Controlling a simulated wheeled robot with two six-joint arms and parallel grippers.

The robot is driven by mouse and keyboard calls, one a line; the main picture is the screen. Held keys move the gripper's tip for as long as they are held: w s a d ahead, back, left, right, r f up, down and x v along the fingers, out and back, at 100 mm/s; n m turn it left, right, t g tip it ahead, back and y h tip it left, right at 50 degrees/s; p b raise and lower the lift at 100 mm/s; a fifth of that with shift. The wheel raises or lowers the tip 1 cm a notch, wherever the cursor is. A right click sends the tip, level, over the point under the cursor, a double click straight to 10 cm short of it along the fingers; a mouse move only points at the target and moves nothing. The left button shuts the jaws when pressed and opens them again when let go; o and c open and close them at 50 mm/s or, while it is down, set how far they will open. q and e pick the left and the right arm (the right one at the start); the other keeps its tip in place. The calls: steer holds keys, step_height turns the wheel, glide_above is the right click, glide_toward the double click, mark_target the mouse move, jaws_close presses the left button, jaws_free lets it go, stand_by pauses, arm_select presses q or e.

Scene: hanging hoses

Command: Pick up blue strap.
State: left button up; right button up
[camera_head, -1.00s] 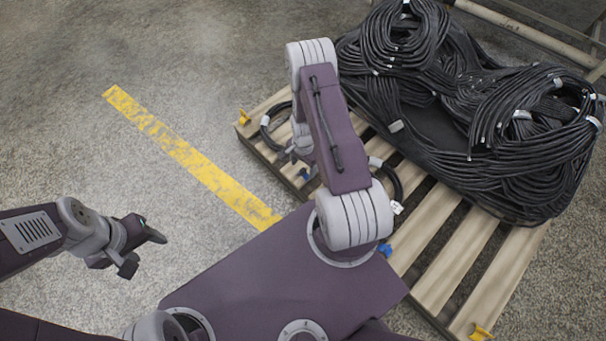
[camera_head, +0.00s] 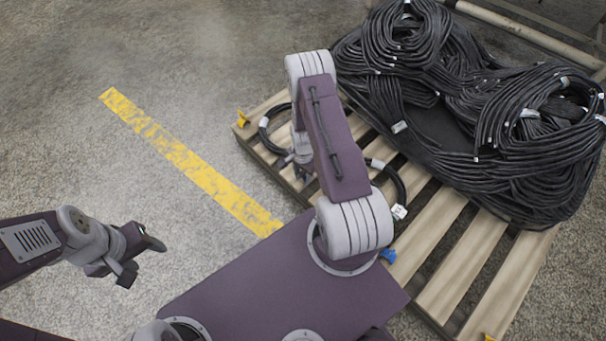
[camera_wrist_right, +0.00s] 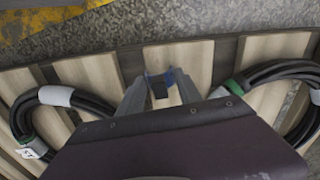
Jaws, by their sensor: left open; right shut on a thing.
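In the right wrist view, a small blue strap (camera_wrist_right: 169,76) with a dark part sits between the two fingertips of my right gripper (camera_wrist_right: 160,90), over the light pallet slats. The gripper is shut on it. In the head view, my right gripper (camera_head: 302,168) is low at the pallet's left edge, partly behind my own arm, and the strap in it cannot be made out. Another blue strap (camera_head: 388,255) shows at the pallet's near edge, just right of my arm. My left gripper (camera_head: 138,257) is open and empty over the floor at the left.
A wooden pallet (camera_head: 447,205) carries a big heap of black hoses (camera_head: 475,110). Two smaller hose coils lie on its near side, one left (camera_head: 264,135) and one right (camera_head: 399,187) of my arm. A yellow strap (camera_head: 242,120) is at the left corner. The floor at left is clear.

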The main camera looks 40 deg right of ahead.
steer(key=r+p, duration=0.3)
steer(key=d+r+p, duration=0.1)
steer(key=r, duration=0.1)
steer(key=shift+s+r, duration=0.25)
steer(key=shift+s, duration=0.05)
steer(key=s+d+r+p, duration=0.5)
steer(key=s+d, duration=0.1)
steer(key=d, duration=0.2)
steer(key=shift+s+d+r, duration=0.2)
steer(key=shift+r, duration=0.05)
steer(key=o, duration=0.5)
steer(key=shift+c, duration=0.2)
steer(key=c, duration=0.5)
